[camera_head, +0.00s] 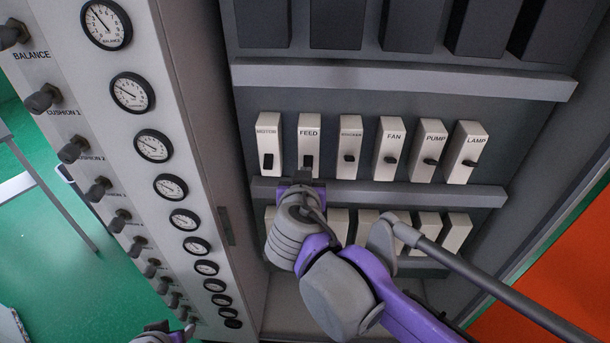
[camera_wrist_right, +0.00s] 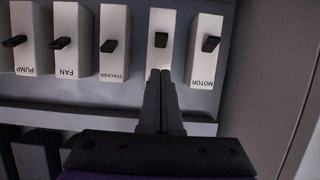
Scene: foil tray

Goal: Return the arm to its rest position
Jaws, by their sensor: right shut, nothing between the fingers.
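My right gripper (camera_head: 304,175) is in front of the breaker panel, with its fingertips just below the FEED switch (camera_head: 309,140) in the head view. In the right wrist view, which is upside down, its two fingers (camera_wrist_right: 160,78) are together with nothing between them. They overlap the label end of the FEED switch (camera_wrist_right: 161,22); whether they touch it I cannot tell. The FEED lever (camera_wrist_right: 161,40) is clear of the fingertips. Part of my left arm shows at the bottom left of the head view; its fingers cannot be made out.
Beside FEED are the MOTOR (camera_head: 268,135), STACKER, FAN (camera_head: 390,140), PUMP and LAMP (camera_head: 465,140) switches. Ledges (camera_head: 400,78) run above and below this row. A gauge column (camera_head: 152,145) with knobs stands at left. Green floor (camera_head: 60,260) is open at far left.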

